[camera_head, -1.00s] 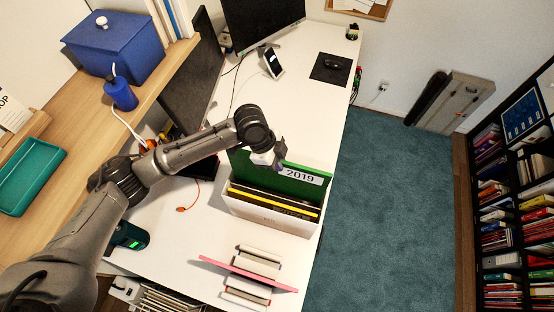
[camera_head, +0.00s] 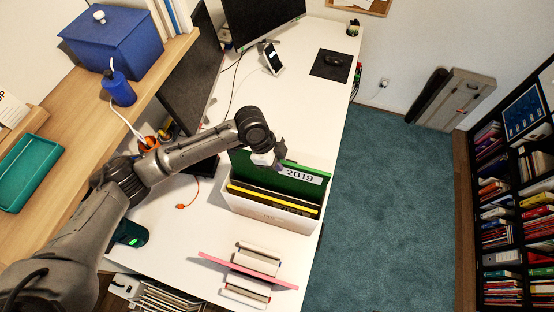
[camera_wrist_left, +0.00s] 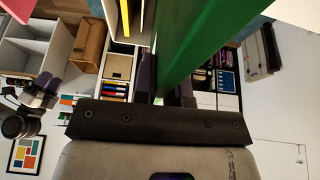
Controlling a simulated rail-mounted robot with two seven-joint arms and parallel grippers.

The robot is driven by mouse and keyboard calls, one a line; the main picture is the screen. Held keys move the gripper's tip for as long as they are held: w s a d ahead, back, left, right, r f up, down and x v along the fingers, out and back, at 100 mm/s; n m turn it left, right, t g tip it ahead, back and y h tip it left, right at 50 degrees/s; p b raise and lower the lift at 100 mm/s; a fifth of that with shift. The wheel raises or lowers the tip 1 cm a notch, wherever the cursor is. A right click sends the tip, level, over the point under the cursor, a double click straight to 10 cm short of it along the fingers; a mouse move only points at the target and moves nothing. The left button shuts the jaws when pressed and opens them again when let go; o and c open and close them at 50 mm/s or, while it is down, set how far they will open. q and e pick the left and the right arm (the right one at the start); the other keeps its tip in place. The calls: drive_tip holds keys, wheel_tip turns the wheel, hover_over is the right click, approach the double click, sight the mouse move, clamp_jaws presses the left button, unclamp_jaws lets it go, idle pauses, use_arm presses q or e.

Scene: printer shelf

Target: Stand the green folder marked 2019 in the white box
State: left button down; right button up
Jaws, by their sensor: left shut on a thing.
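The green folder marked 2019 (camera_head: 300,174) is upright at the back of the white box (camera_head: 262,211), behind a yellow folder (camera_head: 275,198). Its label edge shows above the box; its lower edge is hidden behind the other folders, so I cannot tell how deep it sits. My left gripper (camera_head: 278,162) is shut on the folder's top edge near its left part. In the left wrist view the fingers (camera_wrist_left: 165,85) pinch the green folder (camera_wrist_left: 205,40), with a yellow edge (camera_wrist_left: 125,15) to its left.
A pink divider (camera_head: 245,270) with several pale books (camera_head: 257,258) stands on the white desk (camera_head: 185,262) in front of the box. A phone stand (camera_head: 272,60) and monitor (camera_head: 262,18) are at the back. The wooden shelf (camera_head: 75,115) lies left. Carpet is clear at right.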

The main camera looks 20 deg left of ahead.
sight(277, 177)
use_arm(q)
drive_tip(key=shift+f, duration=0.4)
idle(0.4)
drive_tip(key=shift+f+b, duration=0.45)
drive_tip(key=shift+f, duration=0.35)
drive_tip(key=shift+f+b, duration=0.5)
drive_tip(key=shift+f, duration=1.05)
drive_tip(key=shift+f+b, duration=0.35)
drive_tip(key=shift+f, duration=0.25)
drive_tip(key=shift+f+b, duration=0.4)
drive_tip(key=shift+f, duration=0.45)
drive_tip(key=shift+f+b, duration=0.45)
drive_tip(key=shift+f, duration=0.6)
